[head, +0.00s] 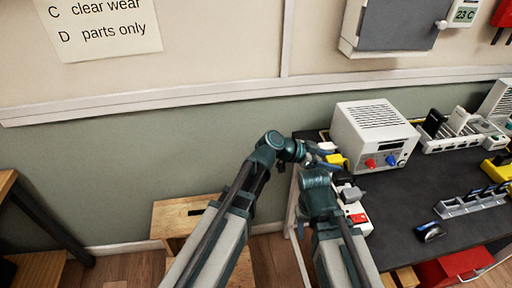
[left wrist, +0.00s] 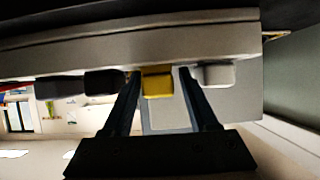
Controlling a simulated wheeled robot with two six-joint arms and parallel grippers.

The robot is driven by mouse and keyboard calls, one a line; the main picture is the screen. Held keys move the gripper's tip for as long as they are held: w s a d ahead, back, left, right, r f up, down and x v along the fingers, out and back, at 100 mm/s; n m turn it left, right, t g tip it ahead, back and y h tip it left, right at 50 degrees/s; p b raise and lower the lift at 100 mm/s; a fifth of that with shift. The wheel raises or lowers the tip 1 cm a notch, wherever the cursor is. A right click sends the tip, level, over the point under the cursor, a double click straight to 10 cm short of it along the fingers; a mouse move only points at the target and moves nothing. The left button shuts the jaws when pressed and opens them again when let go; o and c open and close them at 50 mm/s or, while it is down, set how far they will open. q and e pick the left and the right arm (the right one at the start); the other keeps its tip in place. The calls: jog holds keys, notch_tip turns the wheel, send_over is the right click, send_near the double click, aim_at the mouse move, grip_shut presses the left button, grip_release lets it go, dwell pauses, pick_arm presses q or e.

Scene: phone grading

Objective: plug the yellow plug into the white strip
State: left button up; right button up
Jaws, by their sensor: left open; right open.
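The white strip (head: 359,221) lies along the left edge of the dark bench, with a red switch at its near end. The yellow plug (head: 336,159) is at the strip's far end. In the left wrist view, the yellow plug (left wrist: 158,84) is against the strip (left wrist: 150,45), between the two fingers of my left gripper (left wrist: 158,72). Gaps show beside it, and I cannot tell how deep it sits. My left gripper (head: 320,153) is open beside the plug in the head view. My right gripper (head: 338,177) is open close by, near the strip, its fingers partly hidden.
Dark plugs (head: 352,193) sit along the strip close to the yellow one. A white power supply box (head: 372,132) stands just right of it. A phone (head: 430,232) and a grey rack (head: 470,203) lie further right. A wooden stool (head: 178,215) stands left of the bench.

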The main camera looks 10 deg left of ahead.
pick_arm(q)
notch_tip(320, 180, up, 12)
jog(key=p, duration=1.1)
jog(key=s+a+f+n+y, duration=0.1)
jog(key=a+f+n+y, duration=0.1)
jog(key=a, duration=0.8)
jog(key=s+a+f+n+y+p, duration=0.1)
jog(key=a+n+y, duration=0.4)
jog(key=a, duration=0.5)
jog(key=s+a+f+n+t+y, duration=0.1)
jog(key=a+f+n, duration=0.4)
jog(key=a, duration=0.5)
jog(key=s+y, duration=0.1)
jog(key=y, duration=0.1)
jog(key=shift+s+y, duration=0.35)
jog(key=shift+y, duration=0.05)
jog(key=s+d+f+m+g+y, duration=0.1)
jog(key=s+d+g, duration=0.2)
jog(key=s+d, duration=0.4)
jog(key=s+d+f+m+g+y+p, duration=0.1)
jog(key=s+d+g, duration=0.2)
jog(key=s+d, duration=0.4)
jog(key=shift+d+f, duration=0.3)
